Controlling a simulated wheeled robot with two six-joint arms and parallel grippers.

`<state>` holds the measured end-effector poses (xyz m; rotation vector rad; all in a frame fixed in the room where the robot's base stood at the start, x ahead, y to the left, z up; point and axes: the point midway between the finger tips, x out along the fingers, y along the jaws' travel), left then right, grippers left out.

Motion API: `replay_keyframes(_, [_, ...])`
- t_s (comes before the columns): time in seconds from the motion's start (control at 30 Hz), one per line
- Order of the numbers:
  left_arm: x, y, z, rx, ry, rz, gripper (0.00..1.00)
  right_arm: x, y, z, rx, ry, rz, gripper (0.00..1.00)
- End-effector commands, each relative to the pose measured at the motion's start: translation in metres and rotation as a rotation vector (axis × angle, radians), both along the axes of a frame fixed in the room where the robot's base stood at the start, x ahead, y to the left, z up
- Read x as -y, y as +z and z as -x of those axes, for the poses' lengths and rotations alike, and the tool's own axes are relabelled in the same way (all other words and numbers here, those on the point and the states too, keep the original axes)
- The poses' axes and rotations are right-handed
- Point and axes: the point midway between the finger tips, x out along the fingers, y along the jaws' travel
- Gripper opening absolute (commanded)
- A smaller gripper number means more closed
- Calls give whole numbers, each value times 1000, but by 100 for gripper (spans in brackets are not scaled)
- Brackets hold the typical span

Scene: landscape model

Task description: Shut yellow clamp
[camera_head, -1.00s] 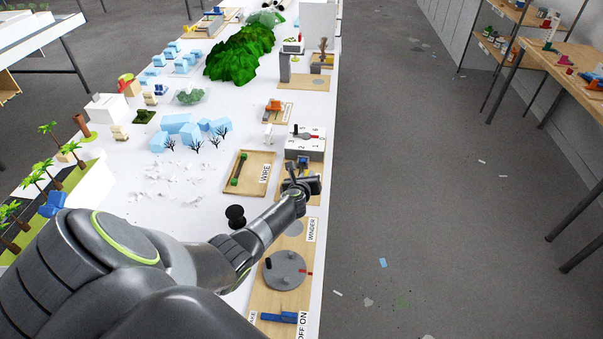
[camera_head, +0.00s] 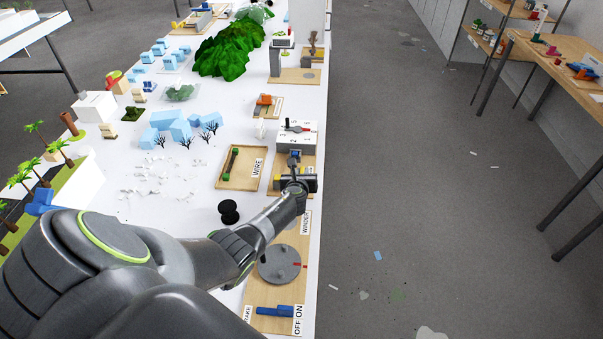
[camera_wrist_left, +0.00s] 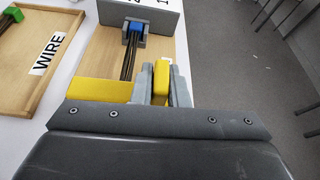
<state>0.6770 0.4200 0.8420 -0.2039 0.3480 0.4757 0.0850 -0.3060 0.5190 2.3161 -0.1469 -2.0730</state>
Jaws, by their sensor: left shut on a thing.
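The yellow clamp (camera_wrist_left: 98,90) sits on a wooden board. In the left wrist view a flat yellow part lies at the left and an upright yellow piece (camera_wrist_left: 161,80) stands between the grey fingers. My left gripper (camera_wrist_left: 164,85) is shut on this upright yellow piece. In the head view my left gripper (camera_head: 298,180) covers most of the clamp, with only a little yellow (camera_head: 308,184) showing. The clamp's lower part is hidden by the gripper body. My right gripper is in neither view.
A blue-topped grey holder (camera_wrist_left: 134,30) with dark strands stands just beyond the clamp. The WIRE tray (camera_head: 228,181) lies to the left, and a white numbered box (camera_head: 296,137) stands behind. A black spool (camera_head: 229,211) and the winder disc (camera_head: 280,264) are nearer. The table edge is close at right.

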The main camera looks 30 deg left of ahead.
Motion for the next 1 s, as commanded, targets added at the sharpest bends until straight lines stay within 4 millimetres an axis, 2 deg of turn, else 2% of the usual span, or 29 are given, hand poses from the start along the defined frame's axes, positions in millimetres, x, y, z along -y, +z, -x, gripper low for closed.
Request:
replay_keyframes(0.03, [5, -7, 3, -6, -4, 17, 0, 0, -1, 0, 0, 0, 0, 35])
replay_keyframes(0.07, [5, -7, 3, -6, -4, 17, 15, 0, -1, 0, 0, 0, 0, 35])
replay_keyframes(0.2, [4, -6, 3, -6, -4, 15, 34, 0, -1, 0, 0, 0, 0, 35])
replay_keyframes(0.87, [1, -4, 2, -5, 0, 6, 35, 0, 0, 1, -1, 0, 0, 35])
replay_keyframes(1.0, [4, 0, 7, -5, -1, 6, 35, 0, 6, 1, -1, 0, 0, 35])
